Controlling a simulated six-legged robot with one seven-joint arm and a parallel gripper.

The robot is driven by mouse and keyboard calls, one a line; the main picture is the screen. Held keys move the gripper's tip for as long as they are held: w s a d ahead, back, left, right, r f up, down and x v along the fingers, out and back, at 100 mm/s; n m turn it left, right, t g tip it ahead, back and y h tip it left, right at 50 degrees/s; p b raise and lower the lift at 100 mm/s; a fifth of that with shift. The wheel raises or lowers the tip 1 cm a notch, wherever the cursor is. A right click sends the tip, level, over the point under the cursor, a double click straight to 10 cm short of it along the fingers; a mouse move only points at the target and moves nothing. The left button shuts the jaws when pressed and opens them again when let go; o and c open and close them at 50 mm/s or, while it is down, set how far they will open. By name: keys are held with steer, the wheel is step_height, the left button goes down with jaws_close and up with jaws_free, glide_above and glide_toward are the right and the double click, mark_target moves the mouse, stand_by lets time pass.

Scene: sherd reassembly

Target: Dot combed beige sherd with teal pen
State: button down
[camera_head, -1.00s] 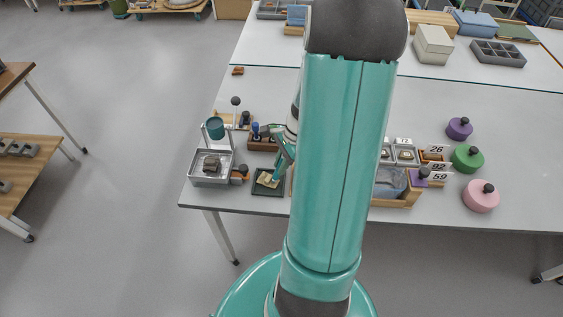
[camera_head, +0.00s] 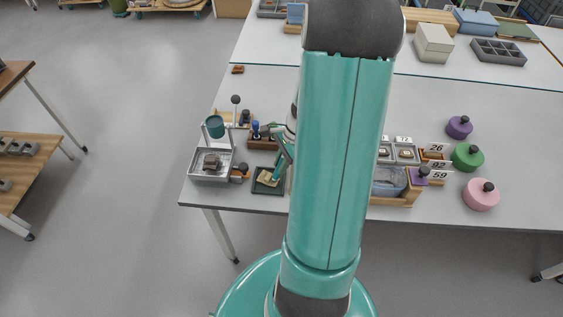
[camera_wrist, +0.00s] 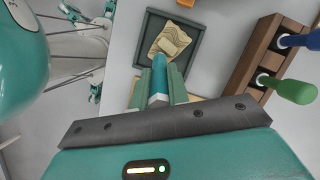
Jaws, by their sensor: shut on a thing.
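The combed beige sherd (camera_wrist: 170,38) lies in a dark square tray (camera_wrist: 197,50) in the wrist view, with wavy grooves on its face. It also shows in the head view (camera_head: 267,177), small, in the tray near the table's front edge. My gripper (camera_wrist: 158,90) is shut on the teal pen (camera_wrist: 157,78), which points toward the sherd. The pen's far end overlaps the sherd's near edge in the wrist view; I cannot tell whether it touches. In the head view my gripper (camera_head: 284,157) is over the tray's right side, partly hidden by my arm.
A wooden rack (camera_wrist: 252,62) holds a blue pen (camera_wrist: 300,40) and a green pen (camera_wrist: 290,90) right of the tray. A metal tray (camera_head: 209,176) with a grey sherd stands left of it. Purple, green and pink weights stand at the right.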

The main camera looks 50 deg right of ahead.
stand_by(0.4)
steer(key=shift+r, duration=3.5)
steer(key=shift+d, duration=0.1)
